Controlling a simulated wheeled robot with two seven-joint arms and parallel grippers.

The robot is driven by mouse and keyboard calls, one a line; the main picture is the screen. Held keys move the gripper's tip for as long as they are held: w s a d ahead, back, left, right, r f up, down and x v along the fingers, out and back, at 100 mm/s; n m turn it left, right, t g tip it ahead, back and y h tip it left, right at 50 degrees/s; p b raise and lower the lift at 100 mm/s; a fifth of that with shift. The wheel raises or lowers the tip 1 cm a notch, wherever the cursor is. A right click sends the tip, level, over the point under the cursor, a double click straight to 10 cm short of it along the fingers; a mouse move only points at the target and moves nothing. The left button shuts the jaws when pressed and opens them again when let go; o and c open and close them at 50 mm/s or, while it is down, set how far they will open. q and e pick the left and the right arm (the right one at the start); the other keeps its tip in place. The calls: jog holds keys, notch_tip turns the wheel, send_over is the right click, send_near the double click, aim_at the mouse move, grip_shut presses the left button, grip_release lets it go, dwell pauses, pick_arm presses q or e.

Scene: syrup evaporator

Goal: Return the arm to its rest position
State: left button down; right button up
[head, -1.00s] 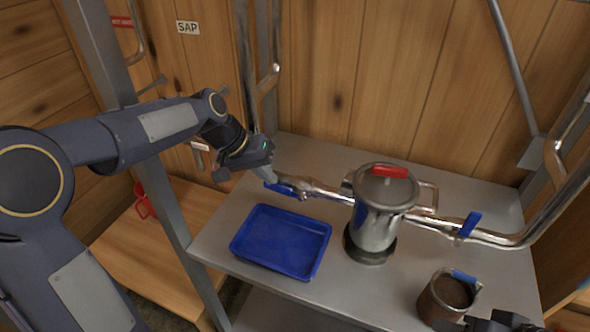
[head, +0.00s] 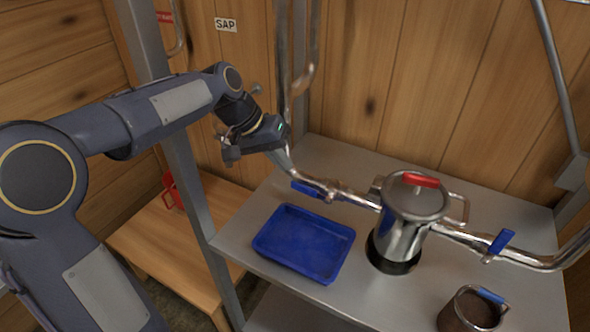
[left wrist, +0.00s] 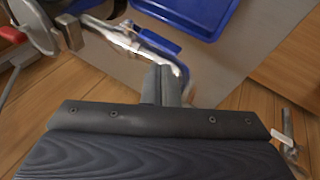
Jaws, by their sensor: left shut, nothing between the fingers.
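My left gripper (head: 286,162) is shut and empty. It hangs at the left end of the metal pipe, close to the left blue valve handle (head: 306,188). I cannot tell whether its fingertips touch the pipe. In the left wrist view its closed fingers (left wrist: 168,86) point toward the pipe and the blue handle (left wrist: 158,42). My left arm reaches in from the left, past the shelf's upright post. My right gripper is not in view.
A blue tray (head: 304,243) sits on the grey metal shelf (head: 345,160). A lidded steel pot (head: 402,222) with a red handle stands right of it. A second blue valve handle (head: 500,242), a brown-filled cup (head: 474,311), a wooden bench (head: 180,245) and a red object (head: 172,190) are around.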

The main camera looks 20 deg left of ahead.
pick_arm(q)
jog(key=s+a+n+t, duration=0.1)
jog(key=s+a+t, duration=0.15)
jog(key=s, duration=1.45)
jog(key=s+d+f+n+y, duration=0.1)
jog(key=s+f, duration=0.6)
jog(key=s, duration=0.1)
jog(key=shift+s+d+y, duration=0.15)
jog(key=shift+s+y, duration=0.05)
jog(key=shift+y, duration=0.1)
